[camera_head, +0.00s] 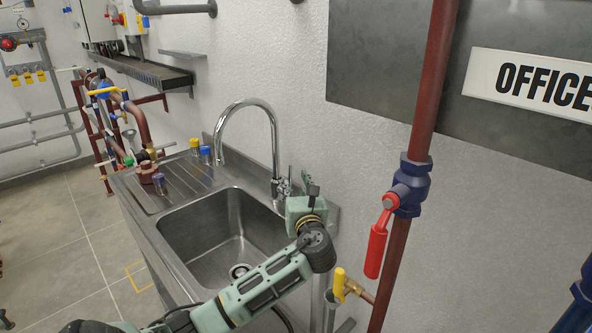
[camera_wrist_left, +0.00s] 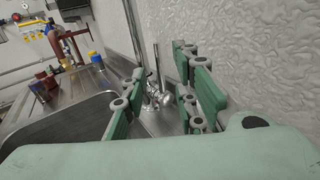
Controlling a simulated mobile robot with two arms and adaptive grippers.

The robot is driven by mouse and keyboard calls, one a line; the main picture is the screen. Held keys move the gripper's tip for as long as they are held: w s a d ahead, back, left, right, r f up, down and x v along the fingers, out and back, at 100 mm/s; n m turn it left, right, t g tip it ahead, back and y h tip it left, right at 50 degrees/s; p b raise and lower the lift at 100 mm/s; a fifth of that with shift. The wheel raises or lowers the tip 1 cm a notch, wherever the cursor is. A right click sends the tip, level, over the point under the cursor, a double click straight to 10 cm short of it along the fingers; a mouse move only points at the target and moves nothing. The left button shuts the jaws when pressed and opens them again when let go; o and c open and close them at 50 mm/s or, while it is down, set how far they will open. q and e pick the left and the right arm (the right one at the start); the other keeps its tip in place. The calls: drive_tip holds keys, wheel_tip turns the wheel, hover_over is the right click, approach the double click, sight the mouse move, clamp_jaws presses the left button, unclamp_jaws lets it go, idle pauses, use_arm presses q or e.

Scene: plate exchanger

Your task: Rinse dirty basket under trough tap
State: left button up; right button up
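The steel trough (camera_head: 200,222) has an empty basin with a drain at its bottom. A tall chrome tap (camera_head: 274,145) arches over it from the wall side, with its lever and body (camera_head: 281,187) at the back rim. My left gripper (camera_head: 308,188) is beside the tap body, partly hidden by my own wrist. In the left wrist view, the left gripper (camera_wrist_left: 161,65) has its green fingers apart, and the chrome tap body (camera_wrist_left: 157,98) shows between and beyond them. I cannot tell whether a finger touches it. No basket is in view. My right gripper is not in view.
A red-brown pipe with a red-handled valve (camera_head: 376,250) rises at right.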

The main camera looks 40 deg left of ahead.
sight(291, 172)
use_arm(q)
drive_tip(key=x, duration=0.3)
drive_tip(key=shift+a+r, duration=0.3)
drive_tip(key=shift+a, duration=0.1)
drive_tip(key=x, duration=0.3)
drive_tip(key=shift+f, duration=0.2)
drive_tip(key=shift+w+a, duration=0.1)
drive_tip(key=shift+w, duration=0.1)
drive_tip(key=c, duration=0.7)
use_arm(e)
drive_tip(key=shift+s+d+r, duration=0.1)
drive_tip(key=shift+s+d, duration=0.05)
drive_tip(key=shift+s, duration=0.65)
